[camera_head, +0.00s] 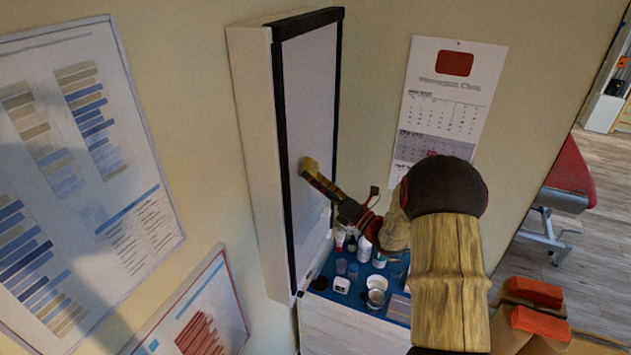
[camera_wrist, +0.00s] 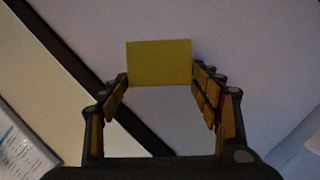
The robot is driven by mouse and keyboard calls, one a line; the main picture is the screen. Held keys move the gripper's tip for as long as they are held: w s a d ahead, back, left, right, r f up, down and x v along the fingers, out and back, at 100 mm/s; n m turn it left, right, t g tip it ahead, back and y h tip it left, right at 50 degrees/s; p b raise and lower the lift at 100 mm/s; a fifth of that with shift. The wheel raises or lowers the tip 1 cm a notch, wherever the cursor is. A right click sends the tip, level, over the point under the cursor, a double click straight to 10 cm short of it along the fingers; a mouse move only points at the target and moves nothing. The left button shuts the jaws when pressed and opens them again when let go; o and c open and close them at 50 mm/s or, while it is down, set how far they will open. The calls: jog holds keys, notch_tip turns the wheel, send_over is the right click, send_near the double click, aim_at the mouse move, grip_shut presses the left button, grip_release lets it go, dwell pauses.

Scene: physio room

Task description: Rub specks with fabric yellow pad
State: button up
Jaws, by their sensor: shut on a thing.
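The yellow fabric pad (camera_wrist: 159,63) is held between the two fingertips of my gripper (camera_wrist: 160,88) in the wrist view. In the head view my gripper (camera_head: 330,192) reaches left, with the yellow pad (camera_head: 309,167) at its tip, at the pale panel (camera_head: 310,110) framed in black. The pad looks close to the panel; I cannot tell whether it touches. In the wrist view the pale panel (camera_wrist: 235,35) fills the background behind the pad. I can make out no specks on the panel in either view.
Below the panel is a blue surface (camera_head: 345,308) with several bottles, cups and jars, under my arm. A calendar (camera_head: 448,110) hangs on the wall to the right. Charts (camera_head: 85,170) hang at the left. A red padded bench (camera_head: 570,175) stands at the far right.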

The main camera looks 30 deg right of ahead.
aim_at(316, 173)
jog(key=shift+w+a, duration=0.6)
jog(key=shift+w, duration=0.15)
dwell(0.7)
jog(key=shift+w+d+b, duration=0.2)
jog(key=shift+w+d, duration=0.4)
jog(key=shift+d, duration=0.25)
jog(key=shift+w+d+b, duration=0.2)
jog(key=shift+w+d, duration=0.35)
jog(key=shift+d, duration=0.25)
jog(key=shift+w+a, duration=0.1)
jog(key=shift+s+a, duration=0.6)
jog(key=shift+a, duration=0.25)
jog(key=shift+s+a, duration=0.6)
jog(key=shift+a, duration=0.2)
jog(key=shift+s+d+p, duration=0.2)
jog(key=shift+s+d, duration=0.75)
jog(key=shift+s, duration=0.2)
jog(key=shift+s+d+p, duration=0.15)
jog(key=shift+s+d, duration=0.75)
jog(key=shift+s, duration=0.25)
